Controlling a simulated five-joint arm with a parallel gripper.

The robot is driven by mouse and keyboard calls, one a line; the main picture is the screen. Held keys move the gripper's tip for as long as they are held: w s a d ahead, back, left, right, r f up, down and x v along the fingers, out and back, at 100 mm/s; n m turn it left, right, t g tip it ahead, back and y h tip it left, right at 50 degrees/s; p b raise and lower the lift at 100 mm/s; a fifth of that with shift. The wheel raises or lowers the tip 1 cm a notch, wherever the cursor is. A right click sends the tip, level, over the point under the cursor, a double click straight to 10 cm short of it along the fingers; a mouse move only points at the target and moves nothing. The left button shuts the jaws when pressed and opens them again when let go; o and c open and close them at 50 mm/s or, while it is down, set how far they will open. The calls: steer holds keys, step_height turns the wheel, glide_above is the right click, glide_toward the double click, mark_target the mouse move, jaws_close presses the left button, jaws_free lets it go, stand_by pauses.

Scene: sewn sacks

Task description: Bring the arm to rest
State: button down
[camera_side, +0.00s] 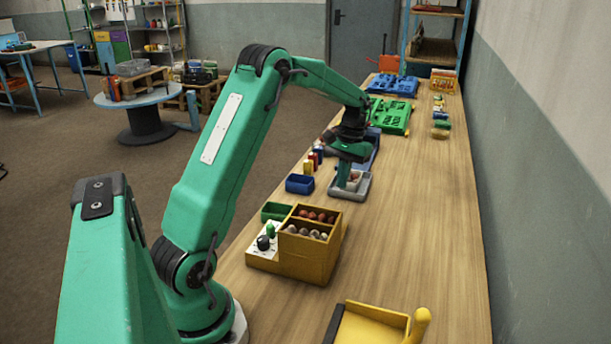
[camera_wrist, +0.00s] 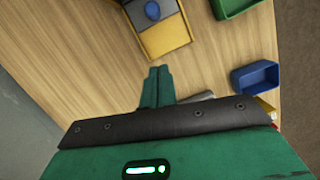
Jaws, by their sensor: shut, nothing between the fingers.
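My gripper (camera_side: 343,185) is shut and empty, with its fingers pointing down in front of a grey tray (camera_side: 364,191) in the side view. I cannot tell whether the fingertips are over the tray or beside it. In the wrist view my gripper (camera_wrist: 159,70) shows two green fingers together over bare wood. My arm (camera_side: 228,135) reaches out along the bench, bent down at the wrist. Something small and pale with red (camera_side: 354,180) is in the grey tray, partly hidden by the fingers.
On the wooden bench (camera_side: 420,220) stand a yellow box (camera_side: 312,262) with small round red and pale items, a green bin (camera_side: 275,212) and a blue bin (camera_side: 299,184). Green (camera_side: 394,117) and blue trays lie farther back. A yellow-handled holder (camera_side: 375,327) is in front.

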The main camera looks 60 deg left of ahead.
steer(key=shift+v, duration=1.2)
steer(key=s+d+r+m+t+y, duration=0.1)
steer(key=s+d+r+m+t, duration=0.1)
steer(key=s+d+r, duration=0.35)
steer(key=s+d+r+m+t+y, duration=0.1)
steer(key=s+d+r+t, duration=0.15)
steer(key=d+r, duration=0.45)
steer(key=s+d+f+m+t, duration=0.2)
steer(key=s+d+m+t, duration=0.1)
steer(key=s+d, duration=0.6)
steer(key=s, duration=0.4)
steer(key=shift+d+f+h, duration=0.2)
steer(key=shift+d+h, duration=0.05)
steer(key=shift+h, duration=0.15)
steer(key=shift+t, duration=0.25)
